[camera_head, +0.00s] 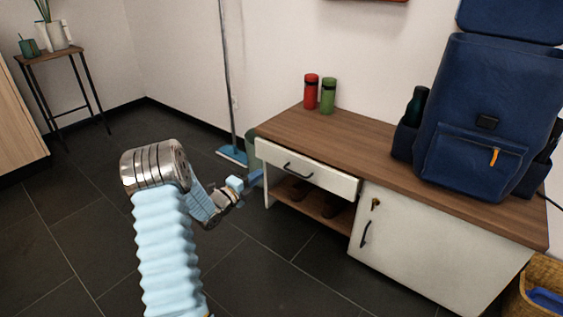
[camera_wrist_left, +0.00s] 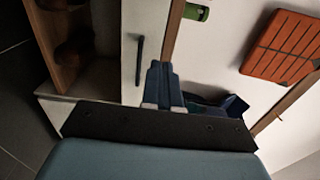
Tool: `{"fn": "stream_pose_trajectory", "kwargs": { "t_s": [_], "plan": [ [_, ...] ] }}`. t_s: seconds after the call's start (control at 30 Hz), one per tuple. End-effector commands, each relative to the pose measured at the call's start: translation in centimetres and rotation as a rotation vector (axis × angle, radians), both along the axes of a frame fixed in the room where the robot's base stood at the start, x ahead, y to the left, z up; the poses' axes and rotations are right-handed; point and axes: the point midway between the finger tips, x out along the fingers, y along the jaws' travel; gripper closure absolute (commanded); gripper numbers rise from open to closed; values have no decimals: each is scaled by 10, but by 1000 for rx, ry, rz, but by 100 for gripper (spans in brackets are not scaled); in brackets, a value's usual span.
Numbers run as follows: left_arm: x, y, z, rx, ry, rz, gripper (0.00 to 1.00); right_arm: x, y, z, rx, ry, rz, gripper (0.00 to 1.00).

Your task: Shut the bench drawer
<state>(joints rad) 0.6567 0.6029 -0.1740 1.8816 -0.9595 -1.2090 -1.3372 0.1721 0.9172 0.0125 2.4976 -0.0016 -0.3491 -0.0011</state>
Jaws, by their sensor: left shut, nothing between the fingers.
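The bench (camera_head: 330,137) has a brown wooden top and white fronts. Its drawer (camera_head: 325,178) has a white front with a dark bar handle (camera_head: 298,171), and appears to stand slightly out from under the top. In the left wrist view the drawer front (camera_wrist_left: 130,25) and handle (camera_wrist_left: 139,60) show upright beside the fingers. My left gripper (camera_head: 257,177) is shut and empty, near the bench's left end, in front of and left of the drawer. Its closed fingertips (camera_wrist_left: 160,68) overlap the drawer's edge in the wrist view; I cannot tell if they touch. My right gripper is not in view.
Red (camera_head: 311,92) and green (camera_head: 328,96) bottles and a blue backpack (camera_head: 475,125) stand on the bench. Below the drawer is an open shelf (camera_head: 310,200); a cabinet door (camera_head: 420,250) is to its right. A mop (camera_head: 232,155) stands behind left. A basket (camera_head: 535,295) is lower right.

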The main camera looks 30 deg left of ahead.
Motion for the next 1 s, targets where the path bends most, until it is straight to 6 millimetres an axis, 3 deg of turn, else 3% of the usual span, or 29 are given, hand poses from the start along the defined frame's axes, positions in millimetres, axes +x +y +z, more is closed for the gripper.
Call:
{"fn": "stream_pose_trajectory", "kwargs": {
  "t_s": [0.4,0.6,1.0],
  "plan": [
    [85,-9,-2,-7,2,-3,100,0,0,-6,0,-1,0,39],
    [116,-12,-2,-9,3,-2,100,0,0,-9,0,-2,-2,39],
    [130,-13,-1,-10,5,0,100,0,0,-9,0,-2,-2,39]
  ]
}}
